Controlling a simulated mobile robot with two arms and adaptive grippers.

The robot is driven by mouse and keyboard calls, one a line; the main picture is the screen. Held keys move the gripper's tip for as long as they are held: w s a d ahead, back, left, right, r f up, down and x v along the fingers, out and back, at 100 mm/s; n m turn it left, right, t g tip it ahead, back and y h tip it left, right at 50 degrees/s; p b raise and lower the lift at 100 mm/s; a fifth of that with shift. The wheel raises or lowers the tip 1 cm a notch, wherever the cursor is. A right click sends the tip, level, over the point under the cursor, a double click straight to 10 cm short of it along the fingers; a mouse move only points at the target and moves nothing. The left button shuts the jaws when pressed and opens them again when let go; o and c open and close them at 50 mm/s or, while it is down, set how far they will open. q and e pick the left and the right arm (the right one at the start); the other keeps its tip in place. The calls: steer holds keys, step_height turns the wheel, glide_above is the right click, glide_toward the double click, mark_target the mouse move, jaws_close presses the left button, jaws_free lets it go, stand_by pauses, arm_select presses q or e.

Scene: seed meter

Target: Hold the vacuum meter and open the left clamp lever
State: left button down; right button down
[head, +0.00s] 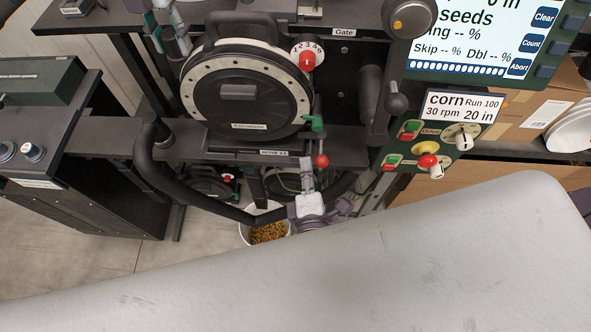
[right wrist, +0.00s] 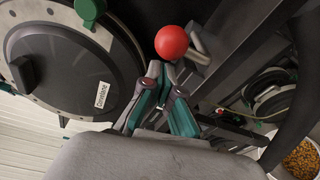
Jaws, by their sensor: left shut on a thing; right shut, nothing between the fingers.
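The vacuum meter (head: 222,100) is a round black housing with a pale, dotted rim, mounted upright; in the right wrist view its dark face (right wrist: 70,75) fills the left. My left gripper (head: 183,45) is at its upper left edge, shut on it; the exact contact is hard to see. A clamp lever with a red ball (head: 322,160) hangs below a green clamp (head: 315,123) at the meter's lower right. My right gripper (head: 306,165) is shut and empty just below and left of the ball; the ball (right wrist: 171,42) is just beyond its fingertips (right wrist: 166,75).
A black curved hose (head: 160,175) loops below the meter. A white bucket of seeds (head: 268,233) stands on the floor beneath. A control panel with switches (head: 430,150) is on the right, under a seeds display (head: 470,45). A dark bench (head: 50,140) is at left.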

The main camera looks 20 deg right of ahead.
steer(key=shift+s+d, duration=0.15)
steer(key=shift+d, duration=0.15)
steer(key=shift+d, duration=0.1)
